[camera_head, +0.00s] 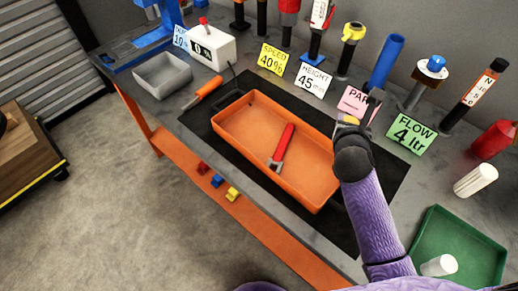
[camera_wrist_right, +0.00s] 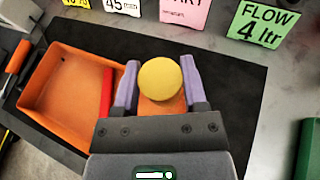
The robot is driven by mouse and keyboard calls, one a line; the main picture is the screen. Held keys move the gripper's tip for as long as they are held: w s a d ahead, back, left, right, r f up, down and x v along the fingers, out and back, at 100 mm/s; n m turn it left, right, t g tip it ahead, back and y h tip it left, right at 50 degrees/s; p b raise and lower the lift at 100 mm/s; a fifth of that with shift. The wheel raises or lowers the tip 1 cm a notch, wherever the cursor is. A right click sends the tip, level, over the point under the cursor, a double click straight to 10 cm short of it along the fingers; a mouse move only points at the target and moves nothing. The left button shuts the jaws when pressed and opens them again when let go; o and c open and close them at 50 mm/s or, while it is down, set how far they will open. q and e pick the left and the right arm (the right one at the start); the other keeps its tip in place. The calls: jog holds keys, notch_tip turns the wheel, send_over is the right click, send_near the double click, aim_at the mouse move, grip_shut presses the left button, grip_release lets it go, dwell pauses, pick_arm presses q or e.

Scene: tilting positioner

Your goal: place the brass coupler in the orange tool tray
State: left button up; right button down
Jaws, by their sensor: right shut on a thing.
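The orange tool tray (camera_head: 225,117) lies on a black mat in the middle of the bench, with a red-handled wrench (camera_head: 284,140) inside. My right gripper (camera_head: 355,118) is by the tray's far right corner in the head view. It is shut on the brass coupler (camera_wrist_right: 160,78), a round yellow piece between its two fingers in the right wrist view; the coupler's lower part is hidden. A little of it shows yellow in the head view (camera_head: 351,121). The tray (camera_wrist_right: 55,85) is left of and partly behind the fingers in the wrist view. My left gripper is not in view.
Several upright tools and signs, including a green FLOW sign (camera_head: 409,133), line the back. A grey bin (camera_head: 163,75) and an orange-handled screwdriver (camera_head: 207,90) are left. A green tray (camera_head: 477,262) with a white cylinder (camera_head: 438,265) is right. Most of the tray floor is bare.

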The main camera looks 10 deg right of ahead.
jog(key=shift+a, duration=0.3)
jog(key=shift+f, duration=0.2)
notch_tip(320, 180, down, 10)
jog(key=b, duration=0.5)
jog(key=shift+b, duration=0.4)
jog(key=shift+r, duration=0.1)
jog(key=shift+c, duration=2.1)
grip_release()
jog(key=shift+o, duration=1.4)
